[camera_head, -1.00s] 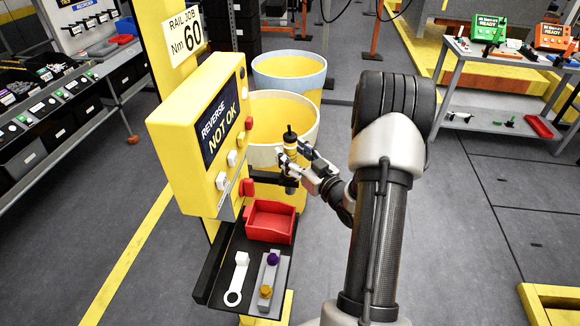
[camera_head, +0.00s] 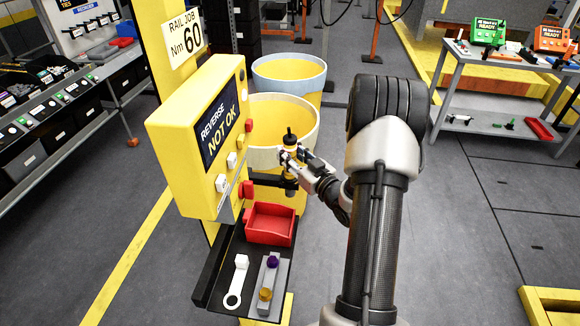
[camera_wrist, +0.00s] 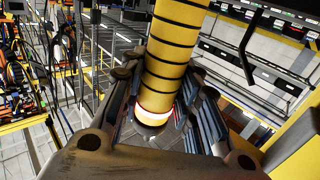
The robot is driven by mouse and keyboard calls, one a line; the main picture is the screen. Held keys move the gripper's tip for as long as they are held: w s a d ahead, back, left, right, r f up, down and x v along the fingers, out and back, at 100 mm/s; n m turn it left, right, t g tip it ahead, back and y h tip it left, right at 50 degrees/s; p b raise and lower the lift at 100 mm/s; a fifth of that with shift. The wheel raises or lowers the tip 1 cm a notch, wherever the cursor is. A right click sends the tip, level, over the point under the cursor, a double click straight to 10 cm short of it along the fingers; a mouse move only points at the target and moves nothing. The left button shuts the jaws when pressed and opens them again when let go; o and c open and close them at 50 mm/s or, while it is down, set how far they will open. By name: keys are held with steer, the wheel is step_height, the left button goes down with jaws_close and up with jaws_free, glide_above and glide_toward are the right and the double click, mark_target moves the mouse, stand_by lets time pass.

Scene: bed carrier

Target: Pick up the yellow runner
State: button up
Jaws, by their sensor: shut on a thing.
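The yellow runner (camera_head: 292,142) is an upright yellow tool with a black top, beside the yellow station. Its lower part is at the end of a black bracket (camera_head: 268,179); I cannot tell whether it rests in it. My gripper (camera_head: 292,158) reaches in from the right and is shut on the runner's body, hiding its middle. In the wrist view the runner (camera_wrist: 172,55) is a yellow cylinder with black rings, between the fingers of my gripper (camera_wrist: 160,85). A bright ring shows at its near end.
The station's screen (camera_head: 219,121) reads "REVERSE NOT OK". Below are a red bin (camera_head: 270,224) and a black shelf (camera_head: 222,264) with a white wrench-like part (camera_head: 237,280) and a grey block. Two large yellow-lined bins (camera_head: 283,120) stand close behind the runner.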

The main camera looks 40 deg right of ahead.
jaws_close()
steer(key=shift+r, duration=0.2)
stand_by(0.3)
step_height(320, 180, up, 20)
steer(key=p, duration=0.6)
steer(key=shift+f, duration=0.1)
stand_by(0.6)
steer(key=shift+d, duration=0.1)
